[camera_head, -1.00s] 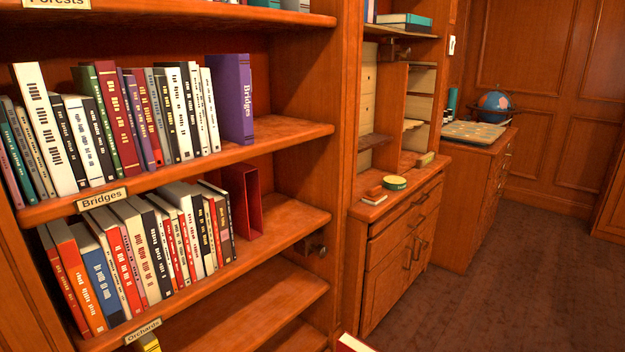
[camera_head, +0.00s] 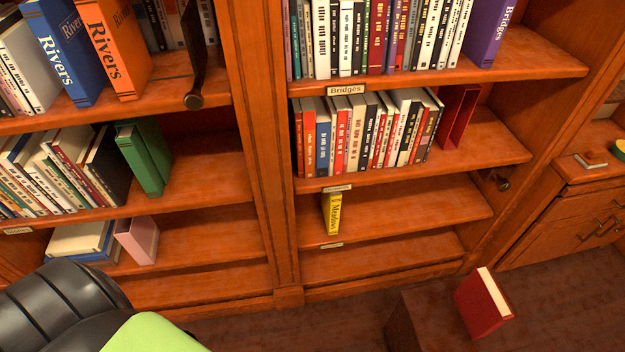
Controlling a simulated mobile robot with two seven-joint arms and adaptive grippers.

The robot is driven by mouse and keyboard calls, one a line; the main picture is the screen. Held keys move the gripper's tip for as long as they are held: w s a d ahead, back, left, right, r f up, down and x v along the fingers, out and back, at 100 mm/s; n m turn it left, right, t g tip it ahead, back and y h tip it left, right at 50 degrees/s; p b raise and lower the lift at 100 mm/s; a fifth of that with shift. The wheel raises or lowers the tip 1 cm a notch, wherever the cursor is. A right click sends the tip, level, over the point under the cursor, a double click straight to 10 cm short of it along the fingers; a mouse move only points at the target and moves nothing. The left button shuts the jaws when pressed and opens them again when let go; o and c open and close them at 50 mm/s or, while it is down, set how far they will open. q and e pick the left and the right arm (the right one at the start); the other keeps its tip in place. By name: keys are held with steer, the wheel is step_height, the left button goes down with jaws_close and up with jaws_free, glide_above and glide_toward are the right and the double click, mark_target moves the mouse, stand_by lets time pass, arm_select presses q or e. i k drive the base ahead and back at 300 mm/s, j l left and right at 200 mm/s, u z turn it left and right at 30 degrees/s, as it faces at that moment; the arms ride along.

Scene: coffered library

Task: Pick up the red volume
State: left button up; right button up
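A red volume (camera_head: 484,304) with pale page edges shows at the lower right. It leans at a tilt over a dark brown block or stool (camera_head: 430,325); how it is supported is unclear. A second red object (camera_head: 458,117), an open-sided case or bookend, stands at the right end of the book row on the shelf below the "Bridges" label. Neither of my grippers is in view.
A bookcase (camera_head: 262,150) fills the back, with several rows of books. A yellow book (camera_head: 332,213) stands on a mostly bare lower shelf. A black ribbed seat-like thing (camera_head: 60,300) and a green surface (camera_head: 150,335) fill the lower left. Dark floor (camera_head: 565,290) is open at right.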

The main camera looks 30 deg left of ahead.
mark_target(482, 303)
steer(key=u, duration=0.75)
steer(key=z, duration=1.45)
